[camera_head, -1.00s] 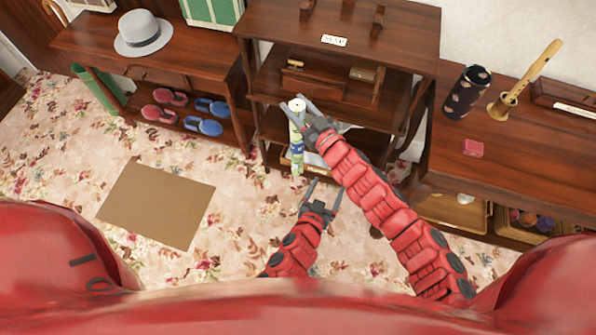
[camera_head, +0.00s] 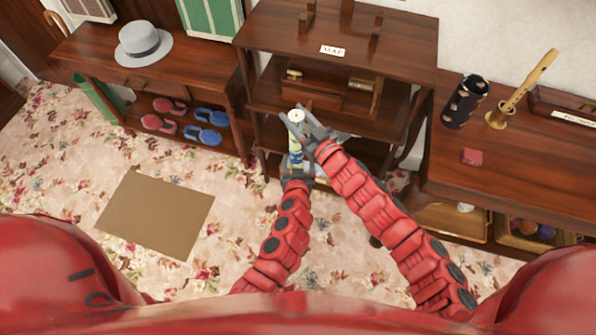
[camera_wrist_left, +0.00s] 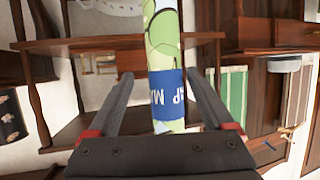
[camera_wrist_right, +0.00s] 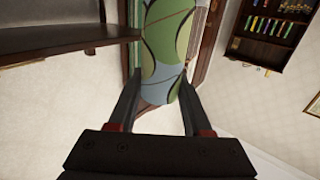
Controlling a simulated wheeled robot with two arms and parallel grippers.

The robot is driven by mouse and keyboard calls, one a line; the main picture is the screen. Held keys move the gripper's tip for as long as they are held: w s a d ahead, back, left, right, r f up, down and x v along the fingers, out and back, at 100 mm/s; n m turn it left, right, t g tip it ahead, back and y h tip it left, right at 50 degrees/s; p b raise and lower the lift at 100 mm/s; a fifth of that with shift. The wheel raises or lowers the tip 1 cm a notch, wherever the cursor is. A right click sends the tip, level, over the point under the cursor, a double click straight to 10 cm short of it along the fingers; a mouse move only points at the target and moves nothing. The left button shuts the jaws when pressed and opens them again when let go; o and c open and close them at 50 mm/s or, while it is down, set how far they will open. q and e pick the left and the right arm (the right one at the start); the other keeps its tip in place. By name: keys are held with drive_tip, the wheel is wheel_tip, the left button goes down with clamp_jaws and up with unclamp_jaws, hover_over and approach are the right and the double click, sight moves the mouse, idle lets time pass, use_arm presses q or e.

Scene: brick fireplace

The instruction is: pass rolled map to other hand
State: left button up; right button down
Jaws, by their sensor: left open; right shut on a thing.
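The rolled map (camera_head: 296,154) is a green, white and pale-blue tube, held roughly upright in front of the dark shelf unit in the head view. My right gripper (camera_head: 297,130) is shut on its upper part, and its round white end shows above the fingers. In the right wrist view the map (camera_wrist_right: 165,40) runs between the two fingers. My left gripper (camera_head: 295,164) is lower, at the map's lower part. In the left wrist view its open fingers stand either side of the map (camera_wrist_left: 164,40), near a blue band with upside-down lettering. Its fingers look apart from the map.
The shelf unit (camera_head: 340,30) with a small label stands close behind both grippers. A side table (camera_head: 520,160) is at the right. A low bench (camera_head: 85,45) with a grey hat (camera_head: 142,40) is at the left. A brown mat (camera_head: 155,215) lies on the open floor.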

use_arm(q)
drive_tip(key=shift+x, duration=1.1)
clamp_jaws()
use_arm(e)
drive_tip(key=shift+r, duration=0.1)
drive_tip(key=shift+c, duration=1.3)
unclamp_jaws()
